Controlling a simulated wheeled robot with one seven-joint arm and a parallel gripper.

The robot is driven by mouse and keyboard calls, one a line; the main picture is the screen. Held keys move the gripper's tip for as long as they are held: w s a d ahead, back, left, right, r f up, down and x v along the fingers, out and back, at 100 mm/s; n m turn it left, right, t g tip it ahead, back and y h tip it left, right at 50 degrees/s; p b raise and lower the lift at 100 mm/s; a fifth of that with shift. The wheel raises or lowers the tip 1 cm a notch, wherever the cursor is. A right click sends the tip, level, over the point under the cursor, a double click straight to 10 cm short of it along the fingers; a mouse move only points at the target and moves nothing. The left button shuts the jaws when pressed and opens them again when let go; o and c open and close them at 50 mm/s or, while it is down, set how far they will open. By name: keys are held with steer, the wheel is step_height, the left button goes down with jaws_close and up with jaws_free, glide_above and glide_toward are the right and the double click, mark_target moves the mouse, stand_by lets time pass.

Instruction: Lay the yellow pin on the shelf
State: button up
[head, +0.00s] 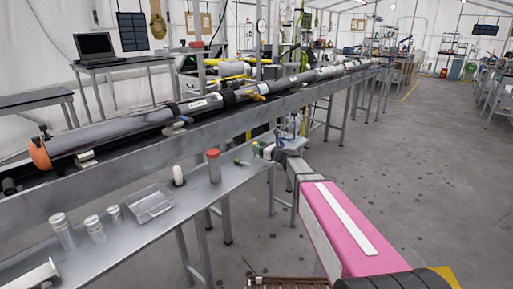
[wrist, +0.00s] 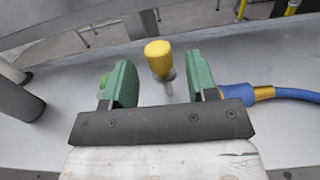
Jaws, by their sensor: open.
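The yellow pin (wrist: 158,55) shows in the wrist view, with a thick yellow head and a thin metal shank. It is between the two green fingers of my gripper (wrist: 160,82), with visible gaps on both sides. My gripper is open and not closed on it. The grey shelf (wrist: 75,72) spreads below; I cannot tell whether the pin stands on it or is just above it. In the head view my gripper (head: 258,151) is low over the right part of the shelf (head: 165,226). I cannot make out the pin there.
A red-capped jar (head: 214,166), a white-topped dark cylinder (head: 178,176), a clear tray (head: 150,205) and several metal canisters (head: 95,229) stand on the shelf left of my gripper. A long tube (head: 120,127) lies on the rail above. A blue hose (wrist: 280,94) is at the wrist view's right.

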steer(key=v, duration=1)
steer(key=s+d+f+n+g+h, duration=0.2)
steer(key=s+f+n+g+h, duration=0.45)
steer(key=s+f+n, duration=0.7)
steer(key=s+d+f+n+g+h, duration=0.4)
steer(key=s+d+f+n+h, duration=0.2)
steer(key=s+d+n, duration=0.5)
steer(key=shift+s+d+f+n+h, duration=0.15)
steer(key=shift+s+d+n+h, duration=0.1)
steer(key=shift+s+n+h, duration=0.55)
